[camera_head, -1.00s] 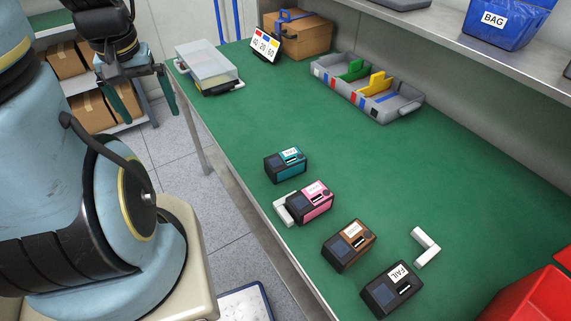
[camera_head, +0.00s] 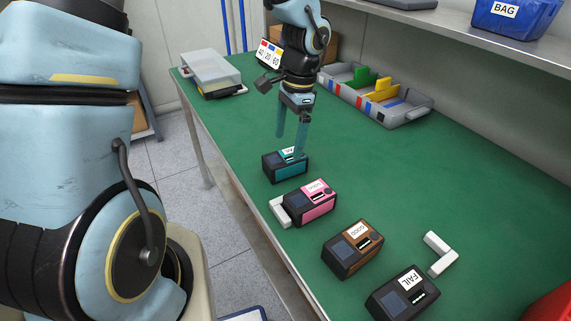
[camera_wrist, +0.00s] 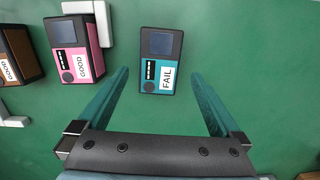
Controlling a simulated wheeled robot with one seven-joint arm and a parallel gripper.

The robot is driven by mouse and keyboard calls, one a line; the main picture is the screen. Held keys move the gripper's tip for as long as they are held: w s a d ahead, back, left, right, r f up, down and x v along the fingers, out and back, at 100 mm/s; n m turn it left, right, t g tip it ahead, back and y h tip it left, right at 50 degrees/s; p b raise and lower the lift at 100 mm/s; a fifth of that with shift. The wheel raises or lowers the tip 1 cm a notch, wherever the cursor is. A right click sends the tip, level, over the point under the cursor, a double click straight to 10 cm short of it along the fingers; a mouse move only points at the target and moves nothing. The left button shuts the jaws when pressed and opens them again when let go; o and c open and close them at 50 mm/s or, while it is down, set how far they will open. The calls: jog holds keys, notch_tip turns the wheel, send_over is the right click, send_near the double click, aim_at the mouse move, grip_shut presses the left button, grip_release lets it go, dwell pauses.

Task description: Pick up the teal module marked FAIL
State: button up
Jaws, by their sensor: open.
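The teal module (camera_head: 284,168) stands on the green table at the far end of a row of modules. In the wrist view the teal module (camera_wrist: 161,62) shows a white FAIL label and a dark screen. My gripper (camera_head: 289,156) is above it, fingers pointing down. In the wrist view my gripper (camera_wrist: 158,75) is open and empty, with the teal module lying between and a little beyond the fingertips. A finger covers part of the module's label in the head view.
A pink GOOD module (camera_head: 309,203), a brown GOOD module (camera_head: 352,249) and a black FAIL module (camera_head: 402,294) stand in the row. White blocks lie beside the pink module (camera_head: 279,211) and near the black one (camera_head: 440,253). A grey divided tray (camera_head: 408,113) lies behind.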

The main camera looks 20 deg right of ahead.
aim_at(285, 156)
jog(key=shift+s+a+f+p, duration=0.1)
jog(key=shift+a+f+p, duration=0.05)
jog(key=shift+f, duration=0.75)
jog(key=shift+w+a+f+p, duration=0.1)
jog(key=shift+a+f+p, duration=0.1)
jog(key=shift+f, duration=0.75)
jog(key=shift+s+a+f+p, duration=0.1)
jog(key=shift+a+f+p, duration=0.05)
jog(key=shift+f, duration=0.75)
jog(key=c, duration=1.5)
